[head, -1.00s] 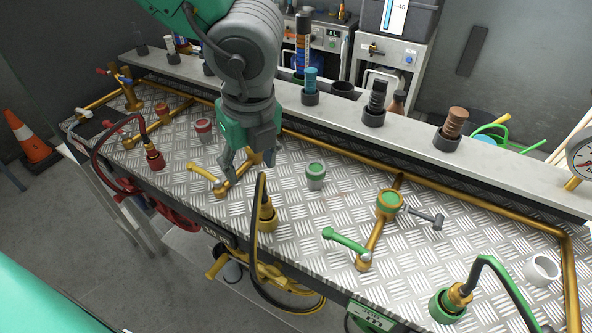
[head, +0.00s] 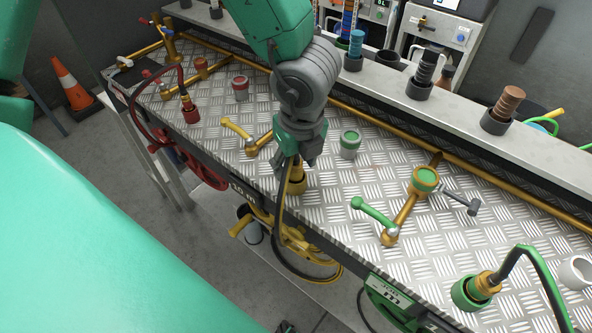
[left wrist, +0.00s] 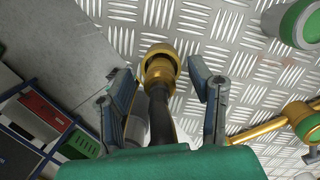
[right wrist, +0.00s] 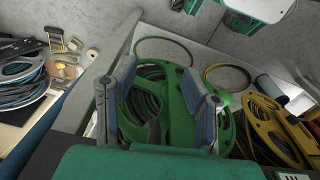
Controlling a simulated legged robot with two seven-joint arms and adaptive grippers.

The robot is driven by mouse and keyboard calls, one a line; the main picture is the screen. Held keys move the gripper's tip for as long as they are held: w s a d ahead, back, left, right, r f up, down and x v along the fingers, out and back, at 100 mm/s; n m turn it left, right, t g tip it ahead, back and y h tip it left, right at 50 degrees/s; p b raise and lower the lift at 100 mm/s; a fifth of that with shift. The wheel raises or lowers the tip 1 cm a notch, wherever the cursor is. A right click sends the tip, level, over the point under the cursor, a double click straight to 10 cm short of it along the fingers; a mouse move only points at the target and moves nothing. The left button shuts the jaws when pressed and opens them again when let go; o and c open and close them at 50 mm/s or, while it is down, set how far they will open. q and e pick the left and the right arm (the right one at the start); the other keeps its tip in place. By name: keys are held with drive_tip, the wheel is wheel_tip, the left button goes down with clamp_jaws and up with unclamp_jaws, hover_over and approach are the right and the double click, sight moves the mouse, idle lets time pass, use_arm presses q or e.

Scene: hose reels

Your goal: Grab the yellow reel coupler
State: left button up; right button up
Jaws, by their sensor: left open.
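The yellow reel coupler (head: 298,186) stands upright near the front edge of the metal-plate bench, with a dark hose coming from its top. My left gripper (head: 296,163) is over it and partly hides it. In the left wrist view the coupler (left wrist: 160,54) and its hose lie between the two spread fingers (left wrist: 159,76), with gaps on both sides. The left gripper is open and empty. My right gripper (right wrist: 160,82) shows only in the right wrist view, open, with a green hose reel (right wrist: 172,107) beyond its fingers.
A green-handled valve (head: 373,213) and green coupler (head: 472,292) stand further right. A red coupler (head: 189,109) is at the left. The yellow reel (head: 300,258) hangs below the bench edge.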

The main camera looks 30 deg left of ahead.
use_arm(q)
drive_tip(key=shift+w+f, duration=0.15)
drive_tip(key=shift+f, duration=0.6)
drive_tip(key=shift+a, duration=0.15)
clamp_jaws()
drive_tip(key=shift+r, duration=0.1)
